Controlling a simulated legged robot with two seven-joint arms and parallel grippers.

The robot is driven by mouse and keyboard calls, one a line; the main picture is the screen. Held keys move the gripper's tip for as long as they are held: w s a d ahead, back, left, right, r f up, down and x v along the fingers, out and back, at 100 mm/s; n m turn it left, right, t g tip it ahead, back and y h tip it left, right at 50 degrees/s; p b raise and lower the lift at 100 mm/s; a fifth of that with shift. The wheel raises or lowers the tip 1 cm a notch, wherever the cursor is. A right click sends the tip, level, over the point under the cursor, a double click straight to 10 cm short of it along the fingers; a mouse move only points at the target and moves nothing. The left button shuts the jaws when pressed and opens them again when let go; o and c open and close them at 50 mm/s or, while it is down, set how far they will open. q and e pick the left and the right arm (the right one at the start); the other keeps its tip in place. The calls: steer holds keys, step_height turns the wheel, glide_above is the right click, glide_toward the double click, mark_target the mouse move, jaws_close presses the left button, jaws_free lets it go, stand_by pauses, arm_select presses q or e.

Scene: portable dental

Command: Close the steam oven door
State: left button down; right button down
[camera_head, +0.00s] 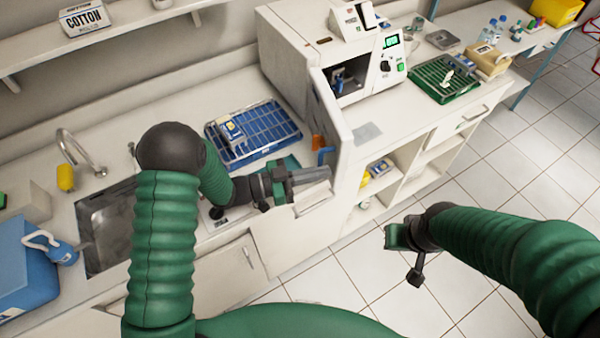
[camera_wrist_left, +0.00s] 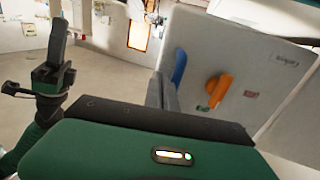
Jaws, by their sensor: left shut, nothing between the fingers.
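The steam oven (camera_head: 288,62) is a white box on the counter, its dark chamber (camera_head: 350,80) showing. Its white door (camera_head: 334,105) stands open, swung out toward me. An orange knob (camera_head: 318,142) and a blue handle (camera_head: 326,156) sit on the door. In the left wrist view the door face (camera_wrist_left: 240,65) fills the right side, with the blue handle (camera_wrist_left: 179,68) and orange knob (camera_wrist_left: 218,90). My left gripper (camera_head: 326,173) is shut and empty, just below the handle; contact is unclear. My right gripper (camera_head: 388,237) hangs over the floor, away from the door; its jaws are unclear.
A blue tray (camera_head: 283,147) lies on the counter left of the door. A green rack (camera_head: 425,90) stands right of the oven. Open shelves (camera_head: 400,178) lie below. The sink (camera_head: 105,215) is left. The tiled floor before the shelves is clear.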

arm_select(q)
steer(key=shift+w+d, duration=0.15)
steer(key=shift+d, duration=0.55)
arm_select(e)
steer(key=shift+d, duration=0.3)
steer(key=shift+a, duration=0.2)
